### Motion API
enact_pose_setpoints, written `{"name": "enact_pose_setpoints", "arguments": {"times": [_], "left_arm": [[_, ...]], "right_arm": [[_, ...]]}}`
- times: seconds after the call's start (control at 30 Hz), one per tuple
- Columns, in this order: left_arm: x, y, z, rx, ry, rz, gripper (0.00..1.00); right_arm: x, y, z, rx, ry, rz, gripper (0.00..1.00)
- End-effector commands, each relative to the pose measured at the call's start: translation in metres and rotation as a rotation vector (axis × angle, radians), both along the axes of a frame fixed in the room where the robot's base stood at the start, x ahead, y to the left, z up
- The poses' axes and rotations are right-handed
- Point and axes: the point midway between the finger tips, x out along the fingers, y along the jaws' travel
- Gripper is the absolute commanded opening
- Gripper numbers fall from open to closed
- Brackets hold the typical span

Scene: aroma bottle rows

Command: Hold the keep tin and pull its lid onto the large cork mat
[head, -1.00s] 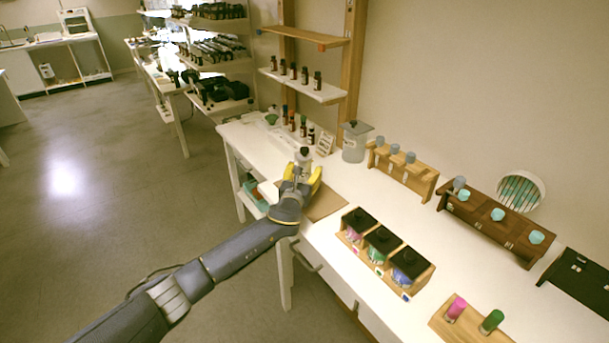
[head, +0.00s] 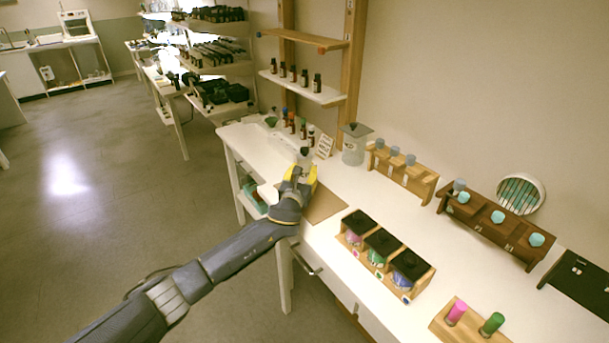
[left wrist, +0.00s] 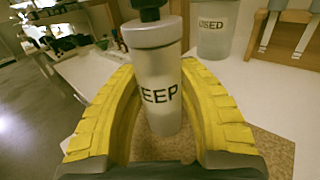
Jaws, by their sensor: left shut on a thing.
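The keep tin (left wrist: 160,85) is a pale cylinder with black lettering, of which "EEP" shows. It stands upright between the yellow fingers of my left gripper (head: 302,176), which is shut on it. Its lid (left wrist: 150,34) sits on top with a black knob; in the head view the tin (head: 305,159) shows just beyond the fingers. The large cork mat (head: 325,204) lies on the bench under and to the right of the gripper, partly hidden by it. The mat's speckled surface (left wrist: 268,148) also shows in the left wrist view. My right gripper is out of view.
A used tin (head: 354,148) with a dark lid stands behind the mat. Several small bottles (head: 295,124) and a white card (head: 325,145) stand at the back left. A wooden rack with black-lidded jars (head: 382,248) stands at the right. Bare bench lies between.

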Motion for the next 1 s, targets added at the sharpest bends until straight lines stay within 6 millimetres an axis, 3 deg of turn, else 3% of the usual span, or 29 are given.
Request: {"name": "enact_pose_setpoints", "arguments": {"times": [0.23,0.7,1.0], "left_arm": [[0.000,0.000,0.038,-0.001,-0.004,-0.001,0.01],[0.000,0.000,0.144,0.001,-0.004,-0.002,0.01],[0.000,0.000,0.181,0.000,-0.002,-0.001,0.01]], "right_arm": [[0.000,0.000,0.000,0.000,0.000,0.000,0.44],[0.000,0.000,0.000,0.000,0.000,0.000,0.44],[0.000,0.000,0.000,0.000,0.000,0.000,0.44]]}}
